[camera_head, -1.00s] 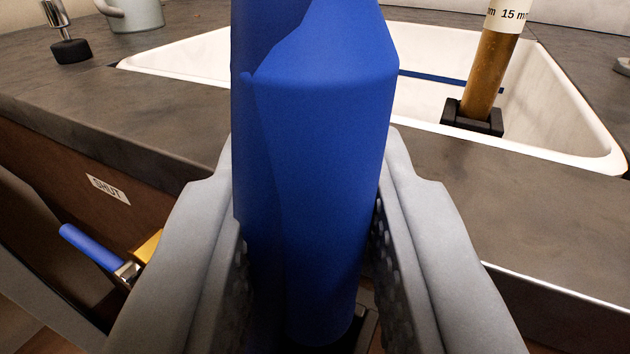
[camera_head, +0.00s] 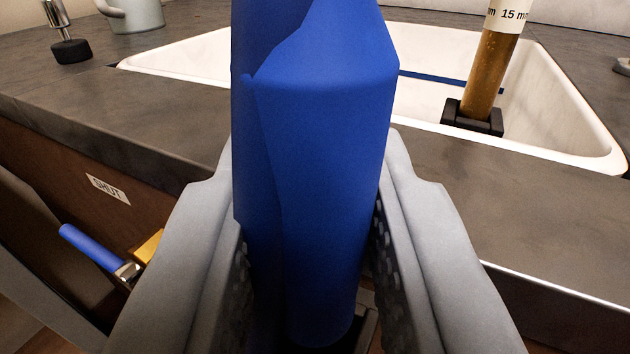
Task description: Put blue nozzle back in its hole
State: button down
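The blue nozzle (camera_head: 325,150) fills the middle of the view, upright and very close to the camera. My gripper (camera_head: 312,255) is shut on it, with one grey finger on each side and the textured pads against its lower part. Its top runs out of the picture. Below it, a dark piece with a pale edge (camera_head: 366,318) shows partly; I cannot tell whether the nozzle touches it. No hole for the nozzle can be made out; the nozzle and fingers hide much of what lies below.
Behind is a grey countertop (camera_head: 130,115) with a white sink (camera_head: 560,130). A brown tube (camera_head: 490,75) with a "15 mm" label stands in a black holder (camera_head: 472,120). A blue-handled lever (camera_head: 92,247) is low left, near a "SHUT" label (camera_head: 108,189). A grey pot (camera_head: 133,14) stands back left.

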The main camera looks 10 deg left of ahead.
jog(key=shift+f, duration=1.25)
jog(key=shift+r, duration=0.2)
jog(key=shift+r, duration=0.75)
dwell(1.0)
jog(key=shift+f, duration=0.9)
jog(key=c, duration=1.1)
grip_release()
jog(key=shift+c, duration=0.2)
jog(key=s+d, duration=0.2)
jog(key=s, duration=1.5)
jog(key=shift+s+d, duration=0.15)
